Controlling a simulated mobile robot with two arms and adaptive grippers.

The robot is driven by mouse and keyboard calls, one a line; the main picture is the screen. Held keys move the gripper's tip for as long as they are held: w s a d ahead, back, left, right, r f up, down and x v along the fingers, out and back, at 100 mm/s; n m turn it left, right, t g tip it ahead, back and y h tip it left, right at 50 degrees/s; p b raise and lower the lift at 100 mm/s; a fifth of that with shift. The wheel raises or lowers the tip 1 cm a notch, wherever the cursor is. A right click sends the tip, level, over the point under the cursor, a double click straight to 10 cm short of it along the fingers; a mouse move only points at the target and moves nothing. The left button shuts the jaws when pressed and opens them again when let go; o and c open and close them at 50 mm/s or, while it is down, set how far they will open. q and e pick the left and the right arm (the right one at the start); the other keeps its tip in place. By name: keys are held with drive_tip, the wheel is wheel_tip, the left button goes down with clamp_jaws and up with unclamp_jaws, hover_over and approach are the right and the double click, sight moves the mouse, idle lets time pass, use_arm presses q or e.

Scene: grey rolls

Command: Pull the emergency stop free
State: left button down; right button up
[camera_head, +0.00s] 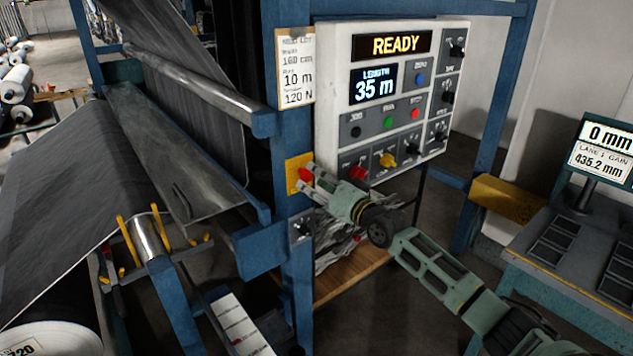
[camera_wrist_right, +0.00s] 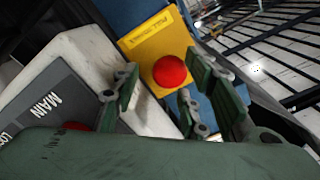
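The emergency stop is a round red button (camera_head: 305,174) on a yellow plate (camera_head: 293,183) fixed to the blue post, at the left of the control panel's lower corner. In the right wrist view the red button (camera_wrist_right: 170,71) and its yellow plate (camera_wrist_right: 150,45) show clearly, beyond the fingers. My right gripper (camera_head: 308,179) comes in from the right with its fingers pointing at the button. In the wrist view the right gripper (camera_wrist_right: 160,90) is open, with a wide gap between its fingers and nothing held. I cannot tell whether the fingers reach around the button. My left gripper is not in view.
The white control panel (camera_head: 342,120) reads READY and 35 m; its knobs, one red (camera_head: 358,173), lie close to my right gripper. A blue post (camera_head: 298,270) runs below the plate.

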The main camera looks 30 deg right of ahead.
drive_tip(key=shift+a+r, duration=0.1)
idle(0.4)
drive_tip(key=s+d, duration=0.1)
drive_tip(key=s, duration=1.1)
idle(0.4)
